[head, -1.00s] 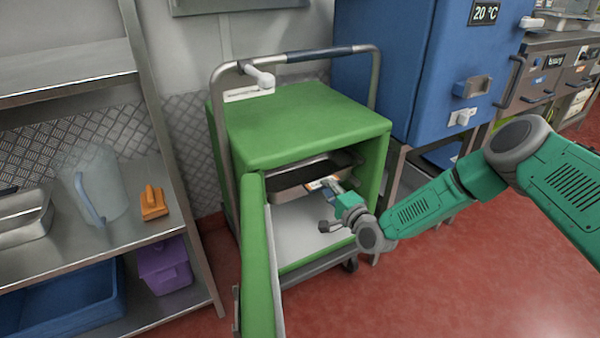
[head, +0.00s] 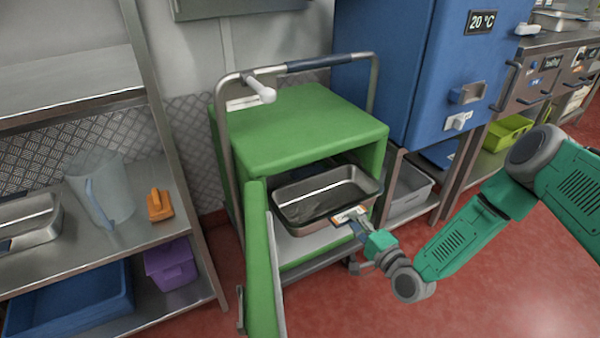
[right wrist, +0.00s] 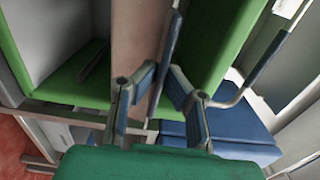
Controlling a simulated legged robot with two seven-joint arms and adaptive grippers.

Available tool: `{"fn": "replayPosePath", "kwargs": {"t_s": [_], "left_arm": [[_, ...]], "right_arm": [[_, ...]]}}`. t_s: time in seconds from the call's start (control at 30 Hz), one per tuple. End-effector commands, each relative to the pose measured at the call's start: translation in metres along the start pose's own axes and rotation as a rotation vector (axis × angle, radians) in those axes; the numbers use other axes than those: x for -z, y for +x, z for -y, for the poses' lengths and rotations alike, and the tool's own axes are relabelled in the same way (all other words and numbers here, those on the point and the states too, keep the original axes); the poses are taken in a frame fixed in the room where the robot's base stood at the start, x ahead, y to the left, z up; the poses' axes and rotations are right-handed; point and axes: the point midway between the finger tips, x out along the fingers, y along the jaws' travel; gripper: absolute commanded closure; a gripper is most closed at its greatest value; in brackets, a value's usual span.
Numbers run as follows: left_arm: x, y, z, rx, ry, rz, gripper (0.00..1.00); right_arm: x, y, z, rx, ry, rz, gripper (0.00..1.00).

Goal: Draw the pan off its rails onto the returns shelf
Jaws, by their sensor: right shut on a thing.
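The steel pan (head: 325,195) is partly out of the open green cabinet (head: 290,130); its front half shows past the opening and its rear is still inside. It looks about level. My right gripper (head: 354,222) is shut on the pan's front rim, beside a small label there. In the right wrist view my right gripper (right wrist: 162,88) has its fingers either side of the pan's wall (right wrist: 135,45). A steel shelf unit (head: 75,125) stands at the left; I see no sign marking it as the returns shelf. My left gripper is out of view.
The cabinet's green door (head: 260,260) stands open at the left of the opening. The shelf unit holds a clear jug (head: 100,190), an orange tool (head: 159,205) and another steel pan (head: 30,220). A blue cabinet (head: 400,70) stands right. Red floor in front is clear.

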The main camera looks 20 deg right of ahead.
Motion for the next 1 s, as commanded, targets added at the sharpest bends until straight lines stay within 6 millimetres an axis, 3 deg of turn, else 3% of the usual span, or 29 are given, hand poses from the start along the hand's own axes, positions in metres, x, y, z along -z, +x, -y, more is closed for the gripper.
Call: {"fn": "replayPosePath", "kwargs": {"t_s": [0.7,1.0], "left_arm": [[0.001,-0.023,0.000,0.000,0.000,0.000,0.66],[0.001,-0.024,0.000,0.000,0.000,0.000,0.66]], "right_arm": [[0.000,-0.095,0.001,0.001,0.000,-0.001,1.00],[0.000,-0.107,0.001,0.003,0.000,0.000,1.00]]}}
